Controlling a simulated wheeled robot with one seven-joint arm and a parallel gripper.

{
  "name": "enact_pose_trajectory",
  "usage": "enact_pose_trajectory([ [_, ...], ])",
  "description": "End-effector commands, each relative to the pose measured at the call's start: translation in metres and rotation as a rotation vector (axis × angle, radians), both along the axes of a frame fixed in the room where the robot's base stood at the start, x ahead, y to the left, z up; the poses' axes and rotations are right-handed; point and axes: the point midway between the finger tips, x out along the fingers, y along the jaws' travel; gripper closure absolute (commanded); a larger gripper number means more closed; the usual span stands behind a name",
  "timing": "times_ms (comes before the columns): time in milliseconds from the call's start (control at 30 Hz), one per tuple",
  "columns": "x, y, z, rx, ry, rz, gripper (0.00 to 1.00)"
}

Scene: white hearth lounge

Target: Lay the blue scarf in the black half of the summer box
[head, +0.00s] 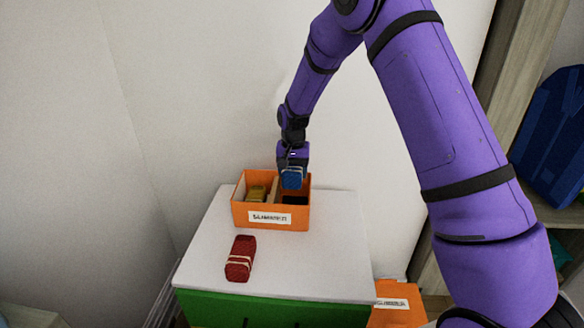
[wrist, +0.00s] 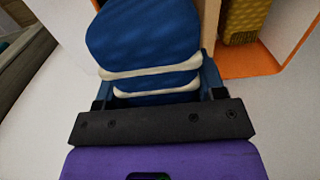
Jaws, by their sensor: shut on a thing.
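My gripper (head: 292,168) is shut on the blue scarf (head: 291,181), a folded bundle with pale bands. In the wrist view the blue scarf (wrist: 145,38) fills the space between my fingers (wrist: 157,85). The orange box (head: 270,215) has a white label that is too blurred to read for sure. A wooden divider (head: 275,188) splits it. A yellow folded item (head: 257,193) lies in the left half. The right half looks black (head: 296,200), and the blue scarf hangs over it, near the rim. Whether it touches the box is unclear.
The box stands on a white tabletop (head: 325,260) against the wall. A red folded bundle (head: 240,258) lies in front of it. Another labelled orange box (head: 397,310) is lower, to the right. Shelves (head: 510,60) stand at the right. The tabletop's right side is clear.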

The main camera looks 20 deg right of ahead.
Motion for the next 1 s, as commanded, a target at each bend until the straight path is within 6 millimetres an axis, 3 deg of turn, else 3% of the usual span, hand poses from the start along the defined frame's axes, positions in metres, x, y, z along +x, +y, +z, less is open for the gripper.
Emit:
enact_pose_trajectory([
  [1000, 0.0, 0.0, -0.054, 0.0, 0.0, 0.0, 0.61],
])
